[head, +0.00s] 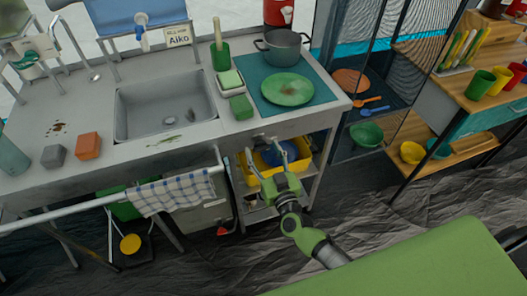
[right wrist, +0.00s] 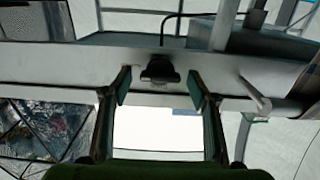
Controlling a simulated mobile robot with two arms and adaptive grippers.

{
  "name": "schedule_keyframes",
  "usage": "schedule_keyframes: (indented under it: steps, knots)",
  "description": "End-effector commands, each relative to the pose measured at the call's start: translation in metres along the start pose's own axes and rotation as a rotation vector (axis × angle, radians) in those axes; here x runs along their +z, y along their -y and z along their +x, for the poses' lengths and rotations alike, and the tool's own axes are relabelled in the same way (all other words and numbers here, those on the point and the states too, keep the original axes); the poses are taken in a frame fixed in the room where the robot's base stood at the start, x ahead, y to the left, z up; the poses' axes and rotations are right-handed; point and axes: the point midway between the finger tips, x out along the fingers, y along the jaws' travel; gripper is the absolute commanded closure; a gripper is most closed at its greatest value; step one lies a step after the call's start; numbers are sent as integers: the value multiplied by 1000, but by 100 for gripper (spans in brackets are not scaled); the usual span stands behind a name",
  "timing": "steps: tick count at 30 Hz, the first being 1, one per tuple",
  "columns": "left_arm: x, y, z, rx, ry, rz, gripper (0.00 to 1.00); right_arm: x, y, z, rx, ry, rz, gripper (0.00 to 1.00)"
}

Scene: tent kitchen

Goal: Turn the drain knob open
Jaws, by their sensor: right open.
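A dark knob (right wrist: 160,70) sticks out from the pale front edge of the counter in the right wrist view. It lies between my right gripper's two fingers and a little beyond their tips, with no contact visible. My right gripper (right wrist: 159,86) is open and empty. In the head view my right gripper (head: 266,158) is just below the counter's front edge, right of the sink (head: 190,88). The knob is small and hard to make out there, near the fingertips. My left gripper is not in view.
A pale rail (head: 90,207) with a checked towel (head: 172,194) runs along the counter front, left of my right gripper. A yellow bin (head: 299,165) stands on the shelf below. A pot (head: 283,48) and green plate (head: 287,89) are on the counter.

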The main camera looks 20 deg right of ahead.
Motion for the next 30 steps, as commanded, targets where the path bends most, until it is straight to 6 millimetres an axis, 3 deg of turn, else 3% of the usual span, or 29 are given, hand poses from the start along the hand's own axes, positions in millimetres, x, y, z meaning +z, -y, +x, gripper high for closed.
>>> schedule_keyframes:
  steps: [8,13,23,30]
  knots:
    - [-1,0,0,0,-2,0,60,0,0,1,-1,1,0,46]
    - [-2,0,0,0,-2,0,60,0,0,1,-1,1,0,84]
    - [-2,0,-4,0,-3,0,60,-1,0,1,-1,1,-25,84]
    - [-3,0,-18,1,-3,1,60,-2,1,1,-1,4,-139,84]
